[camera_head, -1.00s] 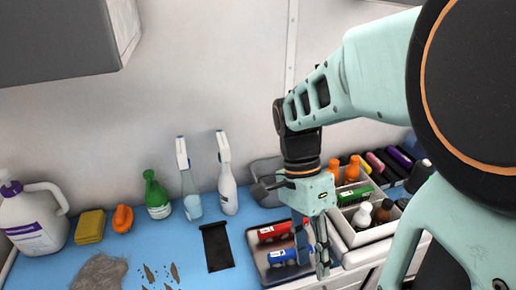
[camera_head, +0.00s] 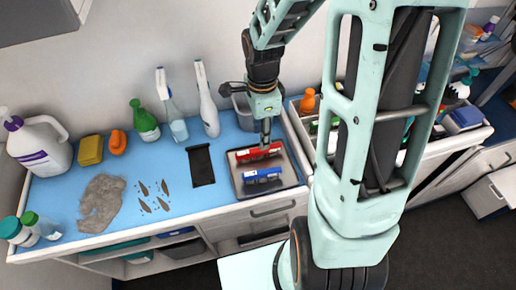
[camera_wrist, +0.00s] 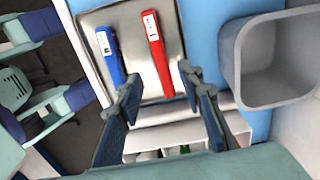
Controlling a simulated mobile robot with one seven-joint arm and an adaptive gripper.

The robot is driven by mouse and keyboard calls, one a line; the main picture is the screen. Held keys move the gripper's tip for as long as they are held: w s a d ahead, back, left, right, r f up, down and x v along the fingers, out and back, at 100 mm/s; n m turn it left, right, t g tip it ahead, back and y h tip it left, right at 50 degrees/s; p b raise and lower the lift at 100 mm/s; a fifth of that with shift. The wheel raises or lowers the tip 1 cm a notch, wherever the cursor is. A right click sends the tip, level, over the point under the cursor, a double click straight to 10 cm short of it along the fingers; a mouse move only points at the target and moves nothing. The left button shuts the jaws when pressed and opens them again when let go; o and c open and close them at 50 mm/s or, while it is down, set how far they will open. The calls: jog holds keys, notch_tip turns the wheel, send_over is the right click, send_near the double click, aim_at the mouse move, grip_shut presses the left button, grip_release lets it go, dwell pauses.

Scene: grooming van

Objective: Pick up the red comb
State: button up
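The red comb (camera_head: 250,154) lies in a shallow grey tray (camera_head: 284,180) on the blue counter. It also shows in the wrist view (camera_wrist: 157,50), as a long red piece with a white label. A blue comb-like piece (camera_head: 262,175) lies beside it, nearer the counter's front, and shows left of it in the wrist view (camera_wrist: 110,55). My gripper (camera_head: 265,138) points down above the red comb at the tray's back side. In the wrist view my gripper (camera_wrist: 160,78) has its fingers apart with nothing held. The comb's near end lies between the fingers in that picture.
A grey bin (camera_wrist: 265,60) stands close behind the tray. A white divided organizer (camera_head: 297,118) with bottles is right of the tray.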

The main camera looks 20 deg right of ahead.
aim_at(259, 150)
jog(key=shift+w+a+f, duration=0.1)
jog(key=shift+a+f, duration=0.05)
jog(key=shift+f, duration=1.85)
jog(key=shift+a+f, duration=0.15)
jog(key=shift+f, duration=1.85)
grip_shut()
